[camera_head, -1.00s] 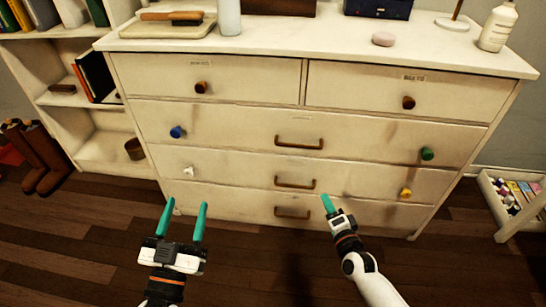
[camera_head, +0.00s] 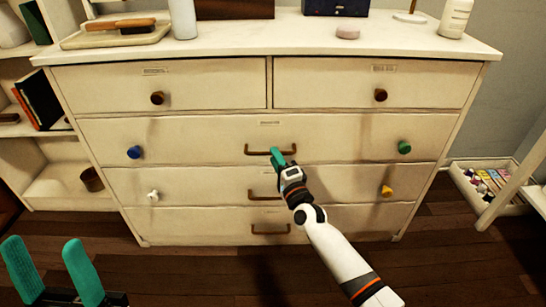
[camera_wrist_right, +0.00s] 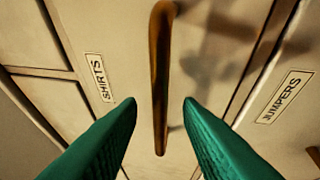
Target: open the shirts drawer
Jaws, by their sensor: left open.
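The shirts drawer (camera_head: 215,135) is the upper wide drawer of a white dresser, and it is closed. In the right wrist view its label (camera_wrist_right: 98,78) reads "SHIRTS". Its brown bar handle (camera_head: 254,152) is at the drawer's middle. My right gripper (camera_head: 277,154) is at this handle, partly hiding it in the head view. In the right wrist view the open green fingers stand on either side of the handle (camera_wrist_right: 159,70), with gaps visible. My left gripper (camera_head: 43,242) is open and empty at the lower left, away from the dresser.
The drawer below carries a "JUMPERS" label (camera_wrist_right: 285,97) and its own handle, partly behind my right gripper. A blue knob (camera_head: 134,152) and a green knob (camera_head: 404,147) flank the shirts handle. A white crate (camera_head: 462,180) stands on the floor at right.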

